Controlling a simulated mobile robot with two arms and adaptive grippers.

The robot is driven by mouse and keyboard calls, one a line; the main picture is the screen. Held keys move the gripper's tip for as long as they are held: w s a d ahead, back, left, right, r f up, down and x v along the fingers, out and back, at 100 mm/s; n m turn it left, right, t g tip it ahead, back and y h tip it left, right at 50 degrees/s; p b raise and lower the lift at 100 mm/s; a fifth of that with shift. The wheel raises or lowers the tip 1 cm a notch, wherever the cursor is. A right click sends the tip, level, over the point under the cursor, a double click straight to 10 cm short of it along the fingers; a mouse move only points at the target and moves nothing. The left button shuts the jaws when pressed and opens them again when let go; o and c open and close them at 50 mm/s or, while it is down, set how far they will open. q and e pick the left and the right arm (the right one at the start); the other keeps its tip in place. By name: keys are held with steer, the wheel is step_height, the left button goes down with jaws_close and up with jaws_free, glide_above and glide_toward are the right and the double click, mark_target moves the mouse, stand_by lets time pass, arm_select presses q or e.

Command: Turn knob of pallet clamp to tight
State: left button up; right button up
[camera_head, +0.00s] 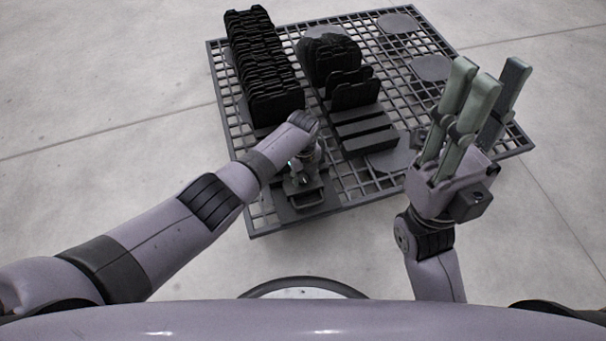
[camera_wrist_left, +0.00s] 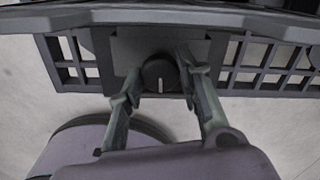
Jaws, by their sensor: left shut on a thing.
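The knob (camera_wrist_left: 160,72) is a dark round knob with a short white mark, which points toward the bottom of the left wrist view. It sits on the pallet clamp (camera_head: 306,203), a dark fixture at the near edge of the grid pallet. My left gripper (camera_head: 303,168) is over the clamp, and in the left wrist view its fingers are on either side of the knob, shut on it. In the head view the gripper and wrist hide the knob. My right gripper (camera_head: 488,82) is raised at the right, fingers upward, open and empty.
The floor around is clear.

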mark_target(303, 177)
arm_select(q)
steer(key=shift+m, duration=0.5)
steer(key=o, duration=1.2)
steer(key=shift+c, duration=0.2)
steer(key=shift+r, duration=0.1)
step_height(303, 177, up, 12)
stand_by(0.3)
